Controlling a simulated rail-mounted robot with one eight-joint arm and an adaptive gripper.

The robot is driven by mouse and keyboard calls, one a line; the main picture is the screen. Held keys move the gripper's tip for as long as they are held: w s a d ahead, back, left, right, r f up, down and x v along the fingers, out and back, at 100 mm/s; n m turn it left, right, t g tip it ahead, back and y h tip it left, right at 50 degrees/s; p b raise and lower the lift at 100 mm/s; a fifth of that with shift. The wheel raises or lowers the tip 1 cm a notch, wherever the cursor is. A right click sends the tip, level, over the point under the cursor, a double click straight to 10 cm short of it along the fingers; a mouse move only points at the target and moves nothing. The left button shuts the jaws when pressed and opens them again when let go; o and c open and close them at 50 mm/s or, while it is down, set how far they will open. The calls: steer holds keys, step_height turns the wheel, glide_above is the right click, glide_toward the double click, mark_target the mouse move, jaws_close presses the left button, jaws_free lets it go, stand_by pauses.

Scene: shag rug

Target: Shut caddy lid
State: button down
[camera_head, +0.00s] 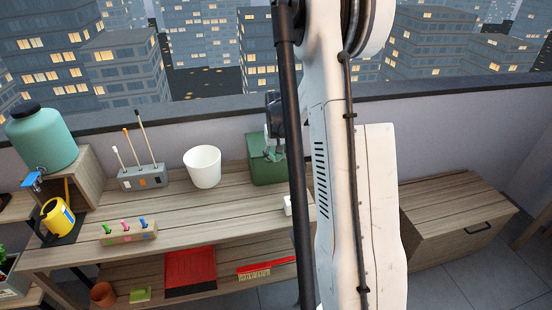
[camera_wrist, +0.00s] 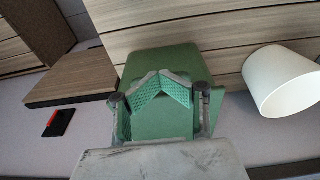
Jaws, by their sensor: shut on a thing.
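The green caddy (camera_head: 262,172) stands on the wooden bench near the back wall, partly behind my arm. In the wrist view the caddy (camera_wrist: 150,62) fills the middle, with a flat green panel below and between my fingers. My gripper (camera_wrist: 163,76) has its textured green finger pads drawn together in a V against the caddy's lid area. In the head view my gripper (camera_head: 273,143) is at the caddy's top, small and partly hidden. The lid's edge is hard to tell from the body, so its exact angle is unclear.
A white bucket (camera_head: 203,167) stands left of the caddy and also shows in the wrist view (camera_wrist: 280,82). A grey tool holder (camera_head: 143,177) and a peg block (camera_head: 129,232) are farther left. A small white object (camera_head: 288,205) lies in front. The bench between is clear.

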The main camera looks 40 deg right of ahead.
step_height(320, 180, up, 14)
steer(key=s+a, duration=0.1)
steer(key=s, duration=0.1)
steer(key=shift+a, duration=0.15)
steer(key=shift+s+a+f, duration=0.1)
stand_by(0.4)
steer(key=s+a+r+n+t+b, duration=0.1)
steer(key=s+a+r+b, duration=0.15)
steer(key=a, duration=0.75)
steer(key=s+a+r+n+t+b, duration=0.1)
steer(key=s+a+r+n+t, duration=0.2)
steer(key=a, duration=0.7)
steer(key=s+a+f+n+b, duration=0.1)
steer(key=s+a+f, duration=0.1)
steer(key=s+a, duration=0.5)
steer(key=s+a+f+t+y+b, duration=0.1)
steer(key=s+a+f+b, duration=0.1)
steer(key=s+a, duration=0.5)
steer(key=shift+a+f+n+t, duration=0.3)
steer(key=shift+f+n, duration=0.1)
steer(key=shift+f, duration=0.35)
steer(key=shift+s, duration=0.1)
